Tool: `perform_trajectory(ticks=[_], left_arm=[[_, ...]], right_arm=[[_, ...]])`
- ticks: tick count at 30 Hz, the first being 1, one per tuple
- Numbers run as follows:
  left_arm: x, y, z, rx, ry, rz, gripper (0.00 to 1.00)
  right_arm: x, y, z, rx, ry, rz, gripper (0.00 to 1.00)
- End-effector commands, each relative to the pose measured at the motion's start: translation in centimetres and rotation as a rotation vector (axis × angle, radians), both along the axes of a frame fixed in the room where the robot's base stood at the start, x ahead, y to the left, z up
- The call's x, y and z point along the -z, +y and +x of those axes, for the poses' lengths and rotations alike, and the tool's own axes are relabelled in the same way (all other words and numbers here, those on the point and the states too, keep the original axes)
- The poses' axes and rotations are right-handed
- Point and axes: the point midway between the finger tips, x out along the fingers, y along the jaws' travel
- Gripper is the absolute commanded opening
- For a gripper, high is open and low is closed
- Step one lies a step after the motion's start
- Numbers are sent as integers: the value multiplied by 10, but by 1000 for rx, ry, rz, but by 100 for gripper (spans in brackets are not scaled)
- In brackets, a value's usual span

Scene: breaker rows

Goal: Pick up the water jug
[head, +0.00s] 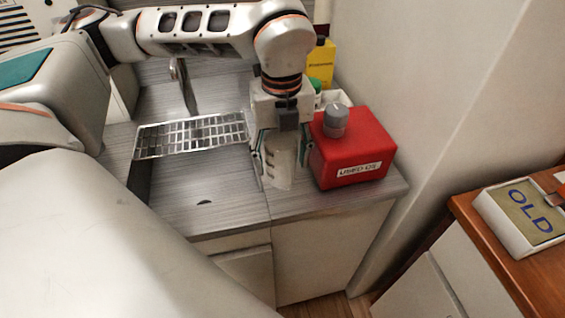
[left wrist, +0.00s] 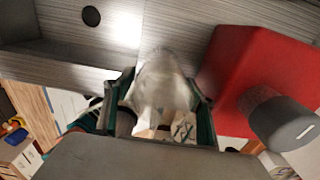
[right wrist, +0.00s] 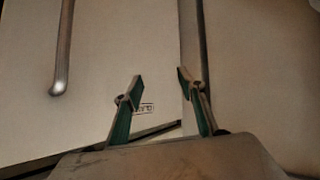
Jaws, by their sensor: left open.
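The water jug (head: 282,172) is a pale, see-through container on the grey counter, left of the red box. My left gripper (head: 283,163) reaches down over it from above, open, with one finger on each side of the jug. In the left wrist view the jug (left wrist: 163,85) shows between the two fingers; whether they touch it I cannot tell. Its upper part is hidden by the gripper in the head view. My right gripper (right wrist: 161,82) shows only in the right wrist view, open and empty, facing pale cabinet panels.
A sink with a metal rack (head: 190,136) lies to the left. A yellow container (head: 321,66) stands behind. A wooden surface with an "OLD" box (head: 520,222) is at right.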

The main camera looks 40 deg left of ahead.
Motion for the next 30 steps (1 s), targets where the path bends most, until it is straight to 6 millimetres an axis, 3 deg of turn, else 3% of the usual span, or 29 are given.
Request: perform_trajectory(ticks=[4,12,16,30], left_arm=[[15,0,0,0,0,0,56],[17,0,1,0,-2,-1,56],[17,0,1,0,-2,-1,25],[9,0,1,-1,-4,0,25]], right_arm=[[1,0,-1,-1,1,-1,40],[-2,1,1,-1,-5,1,40],[-2,2,1,-1,-5,2,40],[0,2,2,-1,-2,1,40]])
